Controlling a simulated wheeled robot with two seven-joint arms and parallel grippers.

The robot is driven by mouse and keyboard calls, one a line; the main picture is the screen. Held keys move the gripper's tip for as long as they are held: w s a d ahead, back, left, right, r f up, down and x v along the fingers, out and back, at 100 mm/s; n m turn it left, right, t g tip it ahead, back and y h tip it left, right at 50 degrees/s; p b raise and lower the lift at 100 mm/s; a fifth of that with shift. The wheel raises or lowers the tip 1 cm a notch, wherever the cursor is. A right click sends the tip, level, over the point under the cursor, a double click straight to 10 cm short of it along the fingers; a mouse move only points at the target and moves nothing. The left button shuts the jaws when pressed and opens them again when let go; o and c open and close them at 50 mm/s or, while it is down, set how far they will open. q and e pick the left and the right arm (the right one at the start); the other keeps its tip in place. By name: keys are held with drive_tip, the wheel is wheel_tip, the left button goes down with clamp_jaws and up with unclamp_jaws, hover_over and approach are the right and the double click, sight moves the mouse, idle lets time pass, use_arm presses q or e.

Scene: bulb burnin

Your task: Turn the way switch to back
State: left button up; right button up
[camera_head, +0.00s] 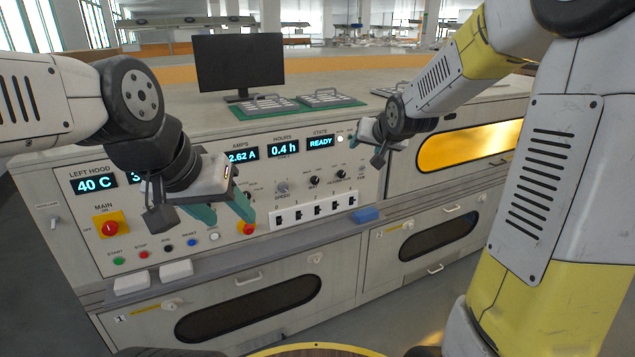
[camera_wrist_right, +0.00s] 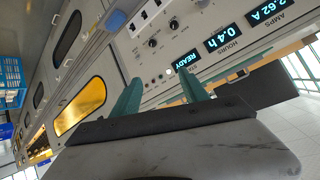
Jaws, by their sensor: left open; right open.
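The labels are too small to tell which one is the way switch. The knobs also show in the right wrist view (camera_wrist_right: 152,43). My left gripper (camera_head: 222,208) is open and empty in front of the panel, left of the knobs. My right gripper (camera_head: 366,142) is near the panel's upper right edge; in its wrist view its green fingers (camera_wrist_right: 162,92) are apart and empty.
Displays read READY (camera_head: 320,142) and 0.4 h (camera_head: 283,149). A red-on-yellow main switch (camera_head: 109,227) is at the left. A blue block (camera_head: 365,215) and white blocks (camera_head: 176,269) lie on the ledge.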

drive_tip(key=w+a+f+t+y, duration=0.1)
drive_tip(key=w+a+f, duration=0.1)
drive_tip(key=w+f, duration=0.45)
drive_tip(key=m+t+y, duration=0.2)
drive_tip(key=t+y, duration=0.1)
approach(316, 181)
wheel_tip(316, 181, up, 6)
drive_tip(key=d, duration=0.3)
wheel_tip(316, 181, down, 8)
drive_tip(key=a+t+y, duration=0.1)
drive_tip(key=a+y, duration=0.1)
drive_tip(key=a, duration=0.1)
drive_tip(key=shift+m, duration=0.4)
drive_tip(key=x, duration=0.8)
drive_tip(key=shift+w+d+r, duration=0.15)
drive_tip(key=shift+w+d, duration=0.15)
drive_tip(key=shift+c, duration=0.4)
clamp_jaws()
